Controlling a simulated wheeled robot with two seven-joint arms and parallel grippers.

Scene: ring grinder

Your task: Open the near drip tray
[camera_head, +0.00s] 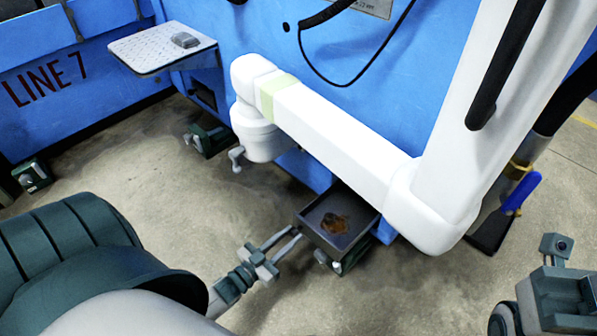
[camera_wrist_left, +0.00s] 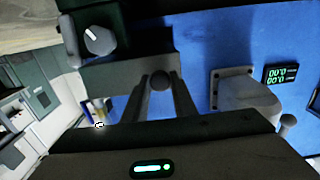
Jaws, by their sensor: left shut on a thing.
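The near drip tray (camera_head: 361,242) is a dark, shallow, square tray with a brown, wet-looking patch in it. It sticks out from the foot of the blue machine, under the white arm-like duct. My left gripper (camera_head: 296,233) reaches in from the lower left, with its fingers at the tray's front. In the left wrist view, its two fingers (camera_wrist_left: 160,88) close around a small round knob (camera_wrist_left: 160,79) on the dark tray front (camera_wrist_left: 115,72). A teal-grey part at the lower right of the head view seems to be my right arm; its fingertips cannot be made out.
The blue machine (camera_head: 235,40) stands behind, with a side table (camera_head: 150,48) at upper left. Green levelling feet (camera_head: 207,138) stand on the floor. The white duct (camera_head: 340,135) hangs over the tray's back. The concrete floor (camera_head: 150,190) before the machine is clear.

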